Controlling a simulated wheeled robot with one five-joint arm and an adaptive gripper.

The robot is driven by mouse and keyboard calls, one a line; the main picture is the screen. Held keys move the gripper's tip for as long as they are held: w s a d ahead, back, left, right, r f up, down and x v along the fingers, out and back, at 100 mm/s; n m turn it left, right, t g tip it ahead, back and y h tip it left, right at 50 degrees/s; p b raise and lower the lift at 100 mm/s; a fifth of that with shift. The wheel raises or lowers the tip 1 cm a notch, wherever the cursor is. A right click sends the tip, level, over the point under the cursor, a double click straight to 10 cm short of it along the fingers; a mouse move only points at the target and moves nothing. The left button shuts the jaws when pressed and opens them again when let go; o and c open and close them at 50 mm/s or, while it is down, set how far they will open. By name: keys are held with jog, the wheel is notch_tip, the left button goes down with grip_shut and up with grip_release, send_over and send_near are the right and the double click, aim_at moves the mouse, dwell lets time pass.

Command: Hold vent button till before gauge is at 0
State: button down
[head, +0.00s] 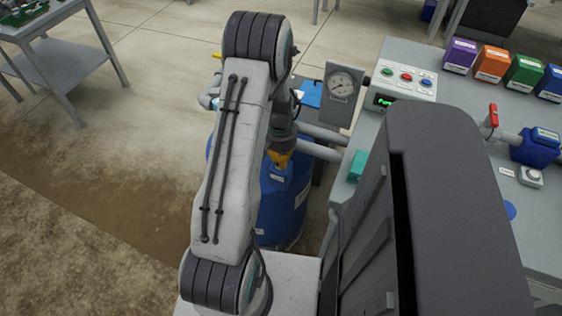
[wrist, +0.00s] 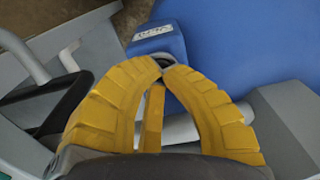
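My gripper (wrist: 165,67) has yellow ribbed fingers whose tips meet in the wrist view; nothing shows held between them. The tips are at the near end of a blue block with a white label (wrist: 152,34), beside a small dark round part (wrist: 158,61). I cannot tell whether they touch or press it, nor whether it is the vent button. In the head view my gripper (head: 281,158) is over a blue tank (head: 285,205), partly hidden by my arm. A round white-faced gauge (head: 341,85) stands on a grey plate; its reading is too small to tell.
A control box (head: 405,79) with green, red and blue buttons sits right of the gauge. Purple, orange, green and blue boxes line the bench's back (head: 460,56). A red-handled valve (head: 492,115) and blue unit (head: 535,148) are at right. The floor at left is open.

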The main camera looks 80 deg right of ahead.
jog(key=shift+r+p, duration=1.9)
jog(key=shift+r, duration=1.3)
jog(key=w+a+r+n+y, duration=0.15)
jog(key=a+y, duration=0.25)
jog(key=a, duration=0.9)
jog(key=w+a+r+n+t+h+p, duration=0.1)
jog(key=w+a+r+n+h, duration=0.1)
jog(key=w+a+r+n, duration=0.7)
jog(key=w+a+r+n+t+h+p, duration=0.1)
jog(key=w+a+r+n+t+h, duration=0.1)
jog(key=w+a+r+n, duration=0.8)
jog(key=shift+w+a+r, duration=0.2)
jog(key=shift+a+r, duration=2.15)
jog(key=shift+a, duration=1.45)
